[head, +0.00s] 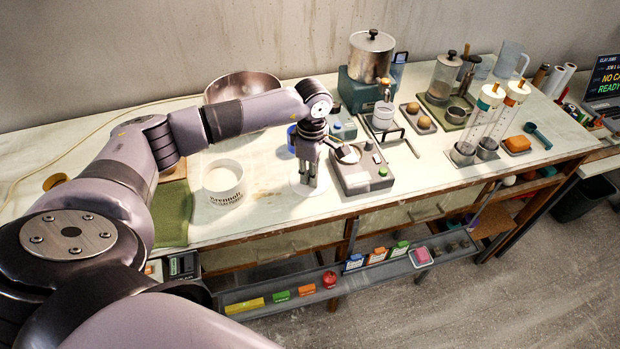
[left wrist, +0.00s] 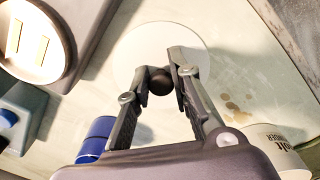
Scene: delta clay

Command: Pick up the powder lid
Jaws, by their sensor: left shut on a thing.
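The powder lid is a round white disc with a dark knob (left wrist: 160,82); its white face (left wrist: 135,50) shows beyond my fingers in the left wrist view. My left gripper (left wrist: 163,84) points down and is shut on the knob. In the head view the gripper (head: 309,172) stands over the lid near the table's front edge and hides most of it. I cannot tell whether the lid touches the table. The white powder tub (head: 223,186), with dark lettering, stands open to the left; its edge shows in the left wrist view (left wrist: 280,150). My right gripper is out of view.
A grey device (head: 362,172) with a round pan stands just right of the gripper. A blue object (head: 291,138) is close behind it. A metal bowl (head: 240,87) and a green cloth (head: 172,212) are farther left. A rail of small colored items runs below the front edge.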

